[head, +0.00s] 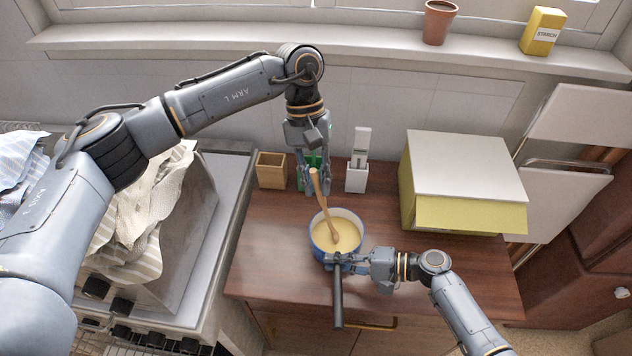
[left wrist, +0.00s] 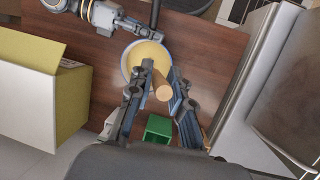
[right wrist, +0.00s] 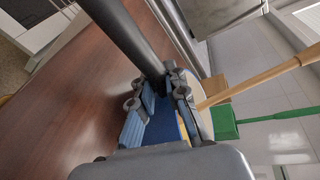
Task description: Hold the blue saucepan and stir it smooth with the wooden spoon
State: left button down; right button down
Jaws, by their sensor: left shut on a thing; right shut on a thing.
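The blue saucepan (head: 322,250) stands on the wooden counter (head: 270,240), with pale yellow contents (head: 345,228) and a black handle (head: 338,300) toward the front. My right gripper (head: 343,262) is shut on the saucepan where the handle meets the wall; the right wrist view shows its fingers (right wrist: 162,88) there. The wooden spoon (head: 322,200) leans in the pan, its head in the contents. My left gripper (head: 316,182) is above the pan, shut on the spoon's upper handle. In the left wrist view the spoon's end (left wrist: 162,93) shows between the fingers.
Behind the pan stand a wooden box (head: 271,170), a green holder (left wrist: 158,128) and a white holder (head: 356,178). A white and yellow box (head: 465,170) stands at right. The stove (head: 215,230) with cloths is at left. Counter right of the pan is mostly clear.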

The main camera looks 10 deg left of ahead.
pick_arm(q)
notch_tip(320, 180, up, 10)
jog(key=shift+r, duration=0.1)
pick_arm(e)
jog(key=shift+f, duration=0.1)
dwell(0.4)
jog(key=c, duration=1.3)
grip_release()
jog(key=v, duration=1.2)
